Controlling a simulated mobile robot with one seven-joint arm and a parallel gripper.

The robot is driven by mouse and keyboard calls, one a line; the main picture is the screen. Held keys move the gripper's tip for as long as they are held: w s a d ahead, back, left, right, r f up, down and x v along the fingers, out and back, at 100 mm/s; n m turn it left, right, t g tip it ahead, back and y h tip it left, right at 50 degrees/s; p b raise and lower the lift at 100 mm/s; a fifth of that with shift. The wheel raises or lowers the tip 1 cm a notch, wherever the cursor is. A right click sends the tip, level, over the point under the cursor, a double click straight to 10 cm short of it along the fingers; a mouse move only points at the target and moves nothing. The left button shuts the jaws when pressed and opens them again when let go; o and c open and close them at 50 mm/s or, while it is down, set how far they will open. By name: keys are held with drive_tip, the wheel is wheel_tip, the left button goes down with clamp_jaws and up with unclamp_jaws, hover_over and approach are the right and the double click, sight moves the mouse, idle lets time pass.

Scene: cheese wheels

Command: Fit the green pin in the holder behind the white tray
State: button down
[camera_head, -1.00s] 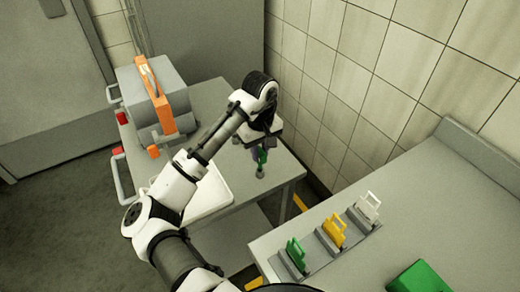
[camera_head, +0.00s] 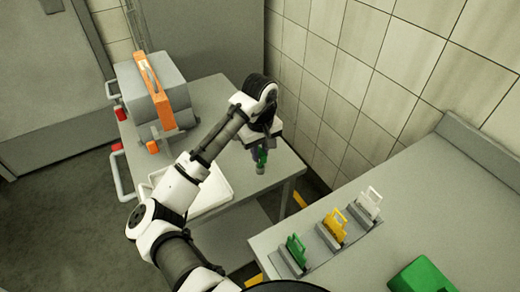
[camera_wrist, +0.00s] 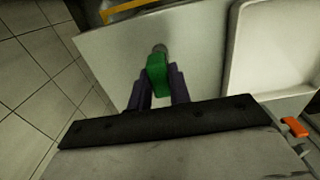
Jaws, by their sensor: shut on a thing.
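The green pin (camera_head: 262,157) is held between the dark fingers of my gripper (camera_head: 258,150), above the right part of the grey table, beside the wall. In the wrist view the green pin (camera_wrist: 157,76) sits between the two fingers of my gripper (camera_wrist: 158,88). A small grey round piece (camera_wrist: 160,49) shows right at the pin's far end, and in the head view it shows just under the pin (camera_head: 261,169). It looks like the holder, but I cannot tell how far the pin is in it. The white tray (camera_head: 215,196) lies left of the pin, partly hidden by my arm.
A grey box with an orange band (camera_head: 158,95) stands at the table's far left. The grey counter (camera_head: 400,240) at the right bears green, yellow and white tags in a rack and a green block (camera_head: 422,277). The tiled wall (camera_head: 345,90) is close to my gripper.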

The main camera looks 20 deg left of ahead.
sight(260, 151)
drive_tip(key=shift+f+b, duration=0.45)
drive_tip(key=shift+f, duration=0.65)
drive_tip(key=c, duration=1.2)
unclamp_jaws()
drive_tip(key=shift+r, duration=0.1)
wheel_tip(260, 151, up, 14)
